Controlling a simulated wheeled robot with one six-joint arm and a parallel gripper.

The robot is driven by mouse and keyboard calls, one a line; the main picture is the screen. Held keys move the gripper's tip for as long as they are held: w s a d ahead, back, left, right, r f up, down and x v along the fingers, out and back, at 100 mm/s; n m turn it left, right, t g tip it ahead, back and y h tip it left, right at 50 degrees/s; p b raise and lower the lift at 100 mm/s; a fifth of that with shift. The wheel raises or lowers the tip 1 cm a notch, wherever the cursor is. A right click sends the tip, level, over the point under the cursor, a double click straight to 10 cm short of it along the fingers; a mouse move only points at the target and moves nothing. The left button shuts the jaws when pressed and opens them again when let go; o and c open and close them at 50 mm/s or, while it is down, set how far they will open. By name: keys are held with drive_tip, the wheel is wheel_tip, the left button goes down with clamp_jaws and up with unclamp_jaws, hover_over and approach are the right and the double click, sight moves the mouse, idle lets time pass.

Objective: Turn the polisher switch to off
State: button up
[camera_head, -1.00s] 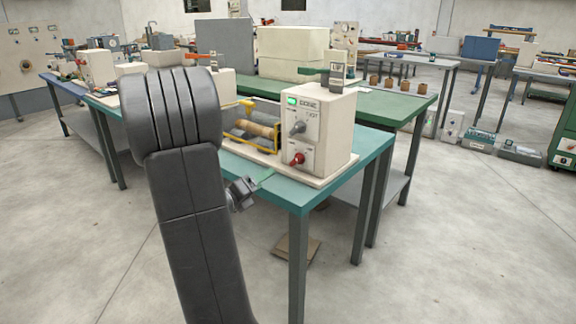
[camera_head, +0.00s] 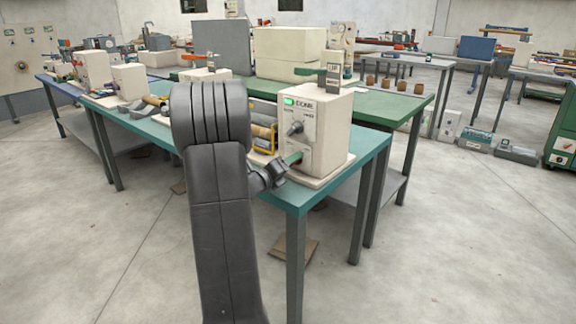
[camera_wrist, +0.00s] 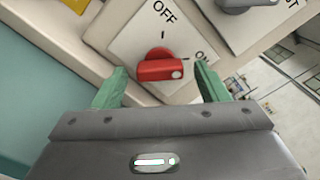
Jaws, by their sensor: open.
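The red switch knob (camera_wrist: 160,66) sits on a white plate (camera_wrist: 128,38) marked OFF and ON in the wrist view. The white dot on the knob is at its right end, on the ON side. My gripper (camera_wrist: 161,72) is open, with one green finger on each side of the knob. I cannot tell whether either finger touches it. In the head view my gripper (camera_head: 291,159) is at the lower front of the cream control box (camera_head: 333,130) and mostly hides the red knob there.
A grey knob (camera_head: 295,128) and a lit green display (camera_head: 290,101) are above on the same box. The grey knob (camera_wrist: 236,5) is close above right in the wrist view. The box stands on a teal table (camera_head: 335,185). Open floor lies in front.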

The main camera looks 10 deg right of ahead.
drive_tip(key=shift+c, duration=0.2)
drive_tip(key=c, duration=0.9)
drive_tip(key=shift+c, duration=0.2)
drive_tip(key=shift+n, duration=0.3)
drive_tip(key=n, duration=0.3)
drive_tip(key=shift+n, duration=0.3)
drive_tip(key=n+p, duration=0.1)
drive_tip(key=n, duration=0.2)
drive_tip(key=shift+r+n+p, duration=0.1)
drive_tip(key=shift+n+p, duration=0.25)
drive_tip(key=shift+n, duration=0.05)
drive_tip(key=n+p, duration=0.2)
drive_tip(key=n, duration=0.2)
drive_tip(key=shift+n+p, duration=0.85)
drive_tip(key=shift+n, duration=1.25)
